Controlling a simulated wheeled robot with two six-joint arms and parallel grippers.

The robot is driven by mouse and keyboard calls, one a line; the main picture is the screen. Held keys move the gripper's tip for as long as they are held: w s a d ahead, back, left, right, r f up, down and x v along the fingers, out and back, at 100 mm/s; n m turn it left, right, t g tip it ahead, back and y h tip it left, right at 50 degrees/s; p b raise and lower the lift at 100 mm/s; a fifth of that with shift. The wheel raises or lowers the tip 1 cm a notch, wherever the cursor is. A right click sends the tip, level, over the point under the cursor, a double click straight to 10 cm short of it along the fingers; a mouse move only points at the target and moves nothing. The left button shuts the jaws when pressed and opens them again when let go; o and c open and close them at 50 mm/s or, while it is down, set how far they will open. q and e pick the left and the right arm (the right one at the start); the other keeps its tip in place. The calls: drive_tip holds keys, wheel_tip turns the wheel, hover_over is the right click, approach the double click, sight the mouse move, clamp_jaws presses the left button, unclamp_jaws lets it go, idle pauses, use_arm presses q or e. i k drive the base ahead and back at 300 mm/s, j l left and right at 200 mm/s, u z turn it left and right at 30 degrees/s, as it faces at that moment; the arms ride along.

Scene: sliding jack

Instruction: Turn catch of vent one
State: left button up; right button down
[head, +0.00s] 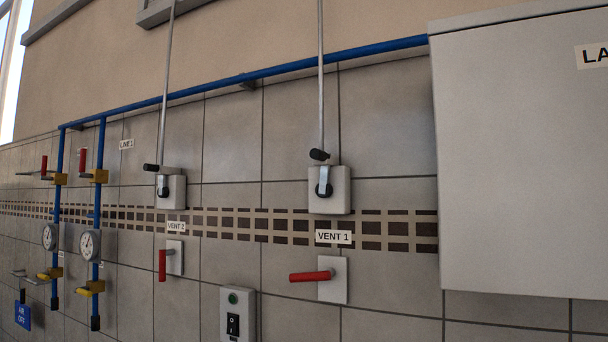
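The vent one catch is a red handle (311,276) on a white plate (333,280), under the label "VENT 1" (333,237). The handle lies about level and points left from the plate. Above the label a grey crank box (330,190) with a black-knobbed crank (321,157) is fixed to the wall, and a thin rod (321,75) runs up from it. Neither of my grippers is in the head view.
The vent two catch (162,265) hangs down, left of vent one. A switch box (238,315) sits low between them. Blue pipes with valves and gauges (87,245) are at left. A large grey cabinet (520,160) stands out at right.

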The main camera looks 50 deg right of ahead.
sight(325, 276)
drive_tip(key=z, duration=1.55)
